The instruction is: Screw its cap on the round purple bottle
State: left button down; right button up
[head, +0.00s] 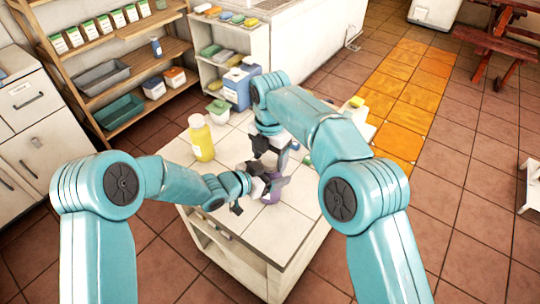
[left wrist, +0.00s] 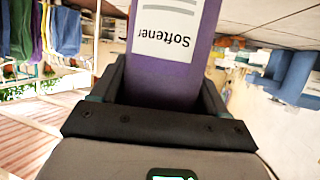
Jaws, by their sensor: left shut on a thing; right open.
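The purple bottle (head: 271,196) stands on the white tiled table (head: 244,237), mostly hidden behind my grippers in the head view. In the left wrist view the purple bottle (left wrist: 170,88) with a white "Softener" label fills the space between the fingers. My left gripper (head: 264,190) is shut on the bottle's side. My right gripper (head: 268,164) is open, with its fingers just above and behind the left gripper, close to the bottle's top. I cannot make out the cap or the bottle's neck.
A yellow bottle (head: 201,139) stands on the table left of my grippers. A green-lidded tub (head: 219,110) and a blue container (head: 238,88) are at the table's back. The table's front is clear.

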jog(key=c, duration=1.1)
jog(key=m, duration=0.6)
jog(key=shift+m, duration=0.3)
jog(key=o, duration=1.2)
